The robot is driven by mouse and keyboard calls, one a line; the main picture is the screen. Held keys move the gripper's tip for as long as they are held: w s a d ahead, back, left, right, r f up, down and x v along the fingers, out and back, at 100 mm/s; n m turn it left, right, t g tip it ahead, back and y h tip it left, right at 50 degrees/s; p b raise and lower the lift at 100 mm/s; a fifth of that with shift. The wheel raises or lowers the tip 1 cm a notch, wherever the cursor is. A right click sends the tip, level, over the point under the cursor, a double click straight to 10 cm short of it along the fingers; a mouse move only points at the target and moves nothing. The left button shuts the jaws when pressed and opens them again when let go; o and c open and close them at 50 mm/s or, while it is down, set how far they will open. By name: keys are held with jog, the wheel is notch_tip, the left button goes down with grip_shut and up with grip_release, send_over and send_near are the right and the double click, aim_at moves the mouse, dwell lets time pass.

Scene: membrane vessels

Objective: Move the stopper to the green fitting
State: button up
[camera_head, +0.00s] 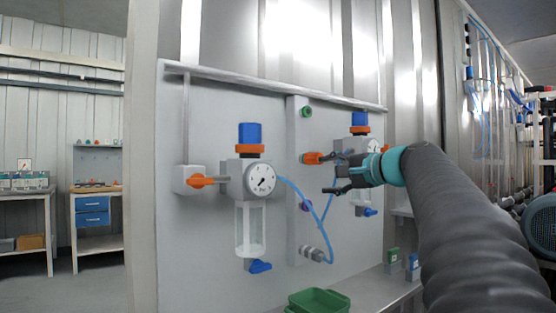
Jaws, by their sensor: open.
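The green fitting (306,111) is a small round port near the top of a pale vertical strip (295,180) on the wall panel. An orange piece (312,158) sticks out of the strip below it; it may be the stopper, but I cannot tell for sure. A purple fitting (305,206) is lower on the strip. My gripper (331,173) is open, its dark fingers spread one above the other, just right of the strip. The upper fingertip is close to the orange piece; I cannot tell whether they touch. Nothing shows between the fingers.
A gauge (261,178) with a clear bowl is at left on the panel (210,240). A second such unit (360,130) is partly behind my gripper. Blue tubing (296,188) runs to a grey connector (313,254). A green bin (318,302) is below.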

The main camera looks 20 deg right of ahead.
aim_at(317, 158)
jog(key=shift+m+t+y, duration=0.3)
jog(key=shift+t, duration=0.4)
jog(key=d+r, duration=0.3)
jog(key=shift+w+d+r, duration=0.2)
jog(key=shift+d+r, duration=0.15)
jog(key=shift+r, duration=0.05)
jog(key=shift+w, duration=0.1)
jog(key=shift+p+x, duration=1.45)
jog(key=shift+x, duration=3)
jog(key=shift+f, duration=0.1)
grip_shut()
jog(key=b+v, duration=0.2)
jog(key=v, duration=0.4)
